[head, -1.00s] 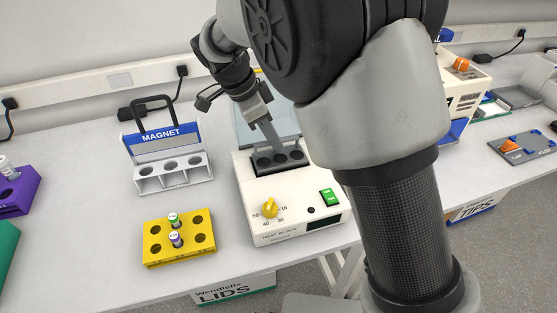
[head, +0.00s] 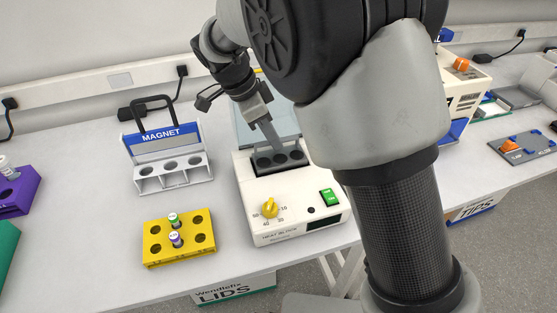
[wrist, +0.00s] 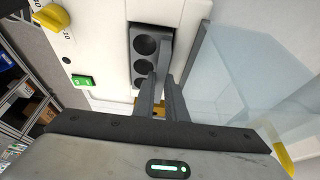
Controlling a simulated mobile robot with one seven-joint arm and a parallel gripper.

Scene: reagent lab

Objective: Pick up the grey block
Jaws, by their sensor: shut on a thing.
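The grey block (head: 281,158) sits in the well of the white heat block unit (head: 290,195). It has a row of round holes in its top and a thin upright fin, seen in the wrist view (wrist: 144,47). My gripper (head: 273,144) reaches down from above and behind onto the block. In the wrist view my gripper (wrist: 163,84) is shut on the fin. The block's lower part is hidden inside the unit.
A clear lid (head: 250,125) stands raised behind the block. A white magnet rack (head: 172,178) and a yellow tube rack (head: 180,250) with two capped tubes stand to the left. A purple rack (head: 18,195) is at the far left.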

